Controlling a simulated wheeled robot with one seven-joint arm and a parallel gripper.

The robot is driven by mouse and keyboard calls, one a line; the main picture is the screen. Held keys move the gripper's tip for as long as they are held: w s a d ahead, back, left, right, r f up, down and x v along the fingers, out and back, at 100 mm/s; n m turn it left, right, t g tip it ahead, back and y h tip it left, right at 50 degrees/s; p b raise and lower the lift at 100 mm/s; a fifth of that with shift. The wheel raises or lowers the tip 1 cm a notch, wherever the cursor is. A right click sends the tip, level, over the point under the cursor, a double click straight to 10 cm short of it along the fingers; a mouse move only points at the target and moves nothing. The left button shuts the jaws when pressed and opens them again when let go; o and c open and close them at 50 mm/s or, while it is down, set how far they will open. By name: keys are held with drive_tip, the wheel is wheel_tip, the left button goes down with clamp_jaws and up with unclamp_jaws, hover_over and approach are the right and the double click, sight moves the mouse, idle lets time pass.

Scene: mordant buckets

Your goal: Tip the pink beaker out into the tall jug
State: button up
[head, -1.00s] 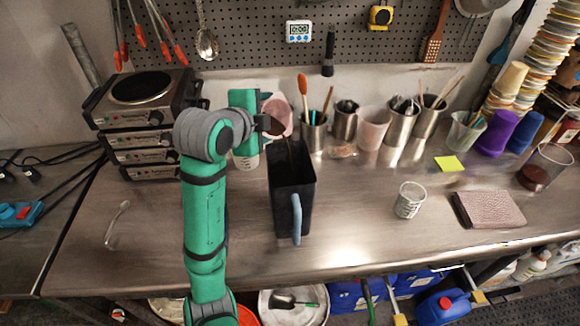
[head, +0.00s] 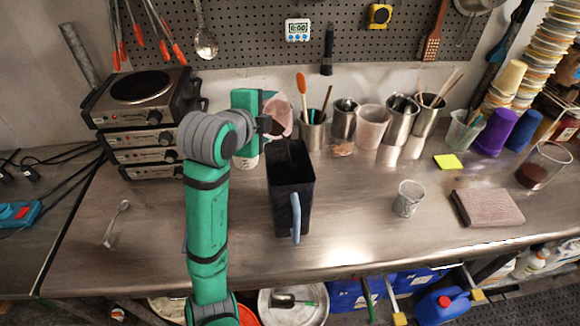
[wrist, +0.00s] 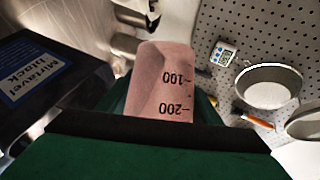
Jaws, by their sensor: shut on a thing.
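The pink beaker (head: 280,112) is held above and behind the tall jug, tilted in the head view. In the wrist view the beaker (wrist: 160,75) shows a pink wall with upside-down 100 and 200 marks. My gripper (head: 268,124) is shut on it; the fingertips are mostly hidden. The tall jug (head: 291,190) is black, open-topped and upright on the bench, its grey-blue handle facing the front. In the wrist view the jug (wrist: 35,75) is at the left, with a blue-and-white label. I cannot see a stream or the beaker's contents clearly.
Metal cups (head: 312,130) with tools and a pale pink cup (head: 371,127) stand close behind and right of the jug. A small graduated beaker (head: 408,198) and a brown book (head: 487,208) lie to the right. Stacked hotplates (head: 140,110) are left. The front bench is mostly clear.

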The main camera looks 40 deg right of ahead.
drive_tip(key=shift+s+d+f+m+t, duration=0.1)
drive_tip(key=shift+s+f+m+t, duration=0.1)
drive_tip(key=shift+s+m+t, duration=0.3)
idle(0.9)
drive_tip(key=shift+f+p, duration=0.15)
drive_tip(key=shift+p, duration=0.15)
idle(0.3)
